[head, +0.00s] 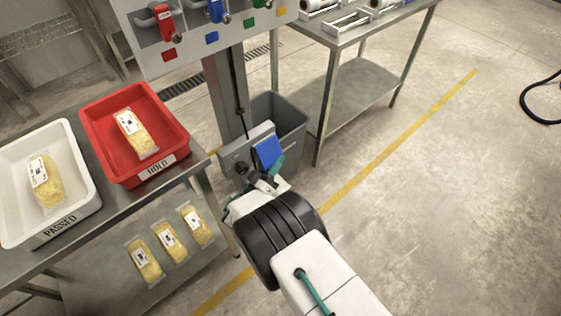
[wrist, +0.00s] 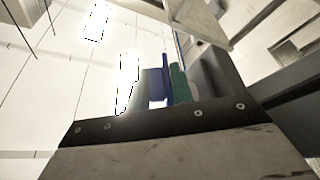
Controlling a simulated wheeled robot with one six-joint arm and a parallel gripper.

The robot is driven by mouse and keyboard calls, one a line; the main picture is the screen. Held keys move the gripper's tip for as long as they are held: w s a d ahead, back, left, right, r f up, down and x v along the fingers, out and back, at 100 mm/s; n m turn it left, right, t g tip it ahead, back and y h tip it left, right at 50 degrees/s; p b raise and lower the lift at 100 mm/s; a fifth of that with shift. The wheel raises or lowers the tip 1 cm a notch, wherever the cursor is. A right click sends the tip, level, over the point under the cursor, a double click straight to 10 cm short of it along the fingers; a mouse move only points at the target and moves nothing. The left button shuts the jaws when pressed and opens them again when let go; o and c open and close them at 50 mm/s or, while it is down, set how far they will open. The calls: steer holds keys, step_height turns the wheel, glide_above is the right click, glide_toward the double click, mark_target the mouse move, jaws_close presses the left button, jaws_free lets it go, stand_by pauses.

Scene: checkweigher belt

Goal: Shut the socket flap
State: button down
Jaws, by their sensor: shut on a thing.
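The grey socket box (head: 238,160) is fixed low on the metal post. Its blue socket flap (head: 267,150) shows as a tilted panel at the right side of the box; how far it stands open is hard to tell. My gripper (head: 274,169) is at the flap's lower right edge, its teal fingertip against the blue, and it is shut on the flap. In the wrist view, a blue strip of the flap (wrist: 156,84) stands beside the green finger (wrist: 179,82). The socket itself is hidden.
A grey bin (head: 290,118) stands behind the box. A panel with coloured locks (head: 185,35) is above. On the left table are a red HOLD tray (head: 100,128) and a white PASSED tray (head: 82,170). Open floor (head: 450,190) lies to the right.

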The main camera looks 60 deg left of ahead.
steer(key=shift+w+a+f, duration=0.1)
steer(key=shift+a+f, duration=0.3)
steer(key=shift+a, duration=0.3)
steer(key=c, duration=1.4)
jaws_free()
steer(key=shift+s, duration=0.2)
steer(key=shift+v, duration=3.9)
